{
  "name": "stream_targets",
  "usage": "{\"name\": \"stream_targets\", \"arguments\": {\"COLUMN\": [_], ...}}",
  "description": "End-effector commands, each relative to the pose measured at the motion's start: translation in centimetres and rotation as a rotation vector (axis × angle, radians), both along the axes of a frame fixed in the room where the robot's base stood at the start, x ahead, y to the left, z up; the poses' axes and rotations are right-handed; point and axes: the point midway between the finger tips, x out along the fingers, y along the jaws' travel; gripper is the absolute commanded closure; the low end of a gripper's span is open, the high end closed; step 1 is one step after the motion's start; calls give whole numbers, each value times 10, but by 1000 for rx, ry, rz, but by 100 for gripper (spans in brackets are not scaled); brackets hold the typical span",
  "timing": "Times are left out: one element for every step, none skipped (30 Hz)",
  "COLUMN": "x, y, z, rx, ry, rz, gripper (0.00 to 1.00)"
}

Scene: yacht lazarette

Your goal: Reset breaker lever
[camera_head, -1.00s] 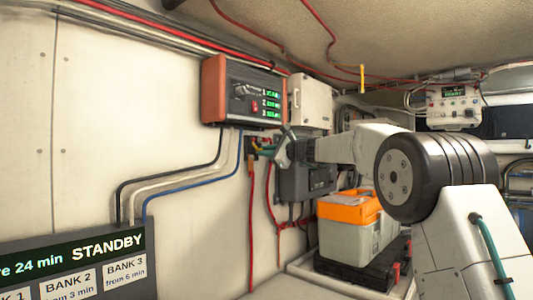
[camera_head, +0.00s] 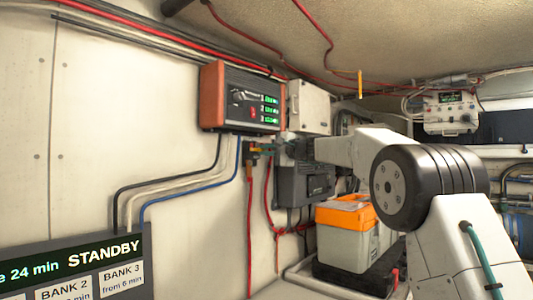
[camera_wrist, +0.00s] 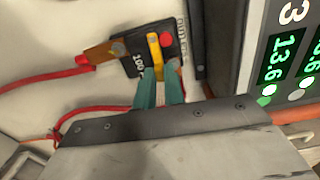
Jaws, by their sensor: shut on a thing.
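The breaker is a small black block (camera_wrist: 131,62) on the wall, marked 100, with a red button (camera_wrist: 166,39) and a yellow lever (camera_wrist: 155,50). In the head view the breaker (camera_head: 251,158) sits below the orange-ended display panel, small and partly hidden by my gripper. My gripper (camera_wrist: 159,80) has teal fingers, one on each side of the yellow lever's near end, and is shut on it. In the head view my gripper (camera_head: 265,148) reaches the breaker from the right.
The display panel (camera_head: 216,97) hangs just above the breaker, close to my wrist. A white box (camera_head: 308,105) and a dark grey box (camera_head: 305,187) are beside my wrist. Red cables (camera_head: 249,215) hang below. An orange-lidded toolbox (camera_head: 345,215) stands below my arm.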

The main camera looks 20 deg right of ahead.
Motion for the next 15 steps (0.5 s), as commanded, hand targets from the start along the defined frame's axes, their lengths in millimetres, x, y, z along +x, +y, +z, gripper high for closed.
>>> {"name": "stream_targets", "arguments": {"x": [0,0,0,0,0,0,0,0,0,0,0,0,0,0,0], "y": [-1,-1,-1,-1,-1,-1,-1,-1,-1,-1,-1,-1,-1,-1,-1], "z": [0,0,1,1,1,1,1,1,1,1,1,1,1,1,1], "rx": [-11,-17,-24,-28,-31,-35,-37,-39,-40,-41,-41,-42,-41,-41,-41], "ry": [-8,-12,-16,-19,-21,-24,-26,-27,-28,-29,-29,-29,-29,-29,-29], "rz": [-2,-2,-2,-2,-2,-2,-2,-2,-2,-2,-2,-2,-2,-2,-2], "gripper": [100,100,100,100,100,100,100,100,100,100,100,100,100,100,100]}}
